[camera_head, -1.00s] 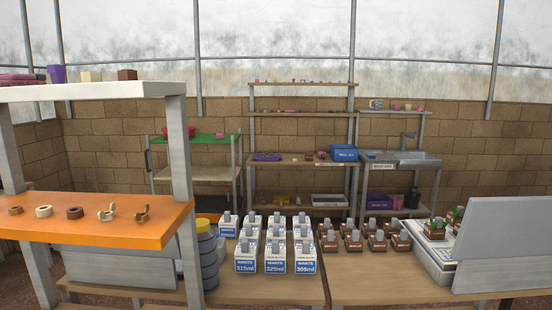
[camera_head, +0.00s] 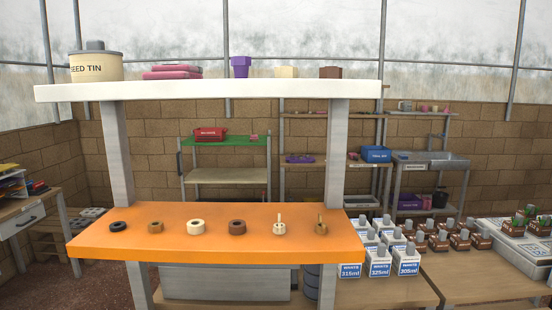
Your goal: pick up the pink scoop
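I cannot pick out the pink scoop with certainty. Small pink items stand on the far back-right shelf (camera_head: 424,108), and another small pink item (camera_head: 254,138) sits on the green shelf; they are too small to tell their shape. A larger pink stack (camera_head: 172,72) lies on the near white top shelf, and it looks flat and folded rather than like a scoop. Neither of my grippers shows in the view.
The near rack has a white top shelf (camera_head: 220,92) with a seed tin (camera_head: 95,66) and purple cup (camera_head: 240,66). Its orange shelf (camera_head: 200,248) holds several rings and fittings. White bottles (camera_head: 379,260) stand on a bench to the right. A desk (camera_head: 30,215) is at left.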

